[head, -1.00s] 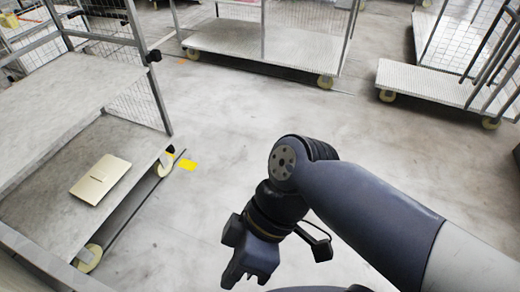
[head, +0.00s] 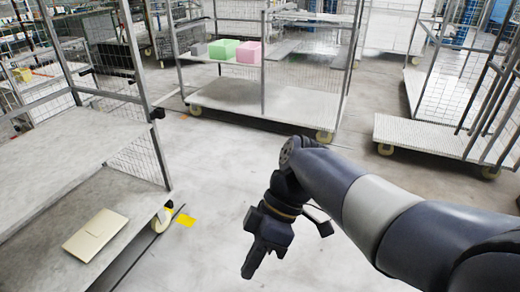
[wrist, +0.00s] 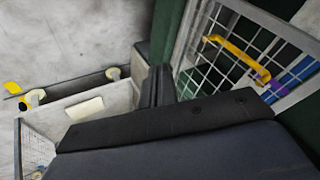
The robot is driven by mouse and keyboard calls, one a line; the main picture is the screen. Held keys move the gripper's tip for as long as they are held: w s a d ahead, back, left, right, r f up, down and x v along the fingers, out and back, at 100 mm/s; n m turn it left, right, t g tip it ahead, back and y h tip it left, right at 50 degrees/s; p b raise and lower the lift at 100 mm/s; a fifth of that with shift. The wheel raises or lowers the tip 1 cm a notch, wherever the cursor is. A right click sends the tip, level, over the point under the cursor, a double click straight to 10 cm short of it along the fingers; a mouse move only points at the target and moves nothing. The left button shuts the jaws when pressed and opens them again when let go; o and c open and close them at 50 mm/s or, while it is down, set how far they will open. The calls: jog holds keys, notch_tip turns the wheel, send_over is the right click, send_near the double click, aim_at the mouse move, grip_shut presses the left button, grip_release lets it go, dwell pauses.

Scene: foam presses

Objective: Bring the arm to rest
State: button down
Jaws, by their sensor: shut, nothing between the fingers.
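My gripper (head: 253,264) hangs at the end of my bent arm over the open floor in the head view, pointing down. Its fingers are together with nothing between them. In the wrist view the dark fingers (wrist: 158,84) stand close side by side at the middle. The gripper touches nothing that I can see.
A cart (head: 60,150) with a flat beige piece (head: 96,235) on its lower deck stands at left. A cart (head: 225,100) at the back carries green (head: 222,49) and pink (head: 248,52) blocks. Another cart (head: 425,137) stands at right.

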jog(key=shift+w+d+f, duration=0.1)
jog(key=shift+w+d, duration=0.05)
jog(key=shift+w, duration=0.5)
jog(key=shift+w+d+f, duration=0.1)
jog(key=shift+w+d, duration=0.05)
jog(key=shift+w, duration=0.45)
jog(key=shift+r, duration=0.2)
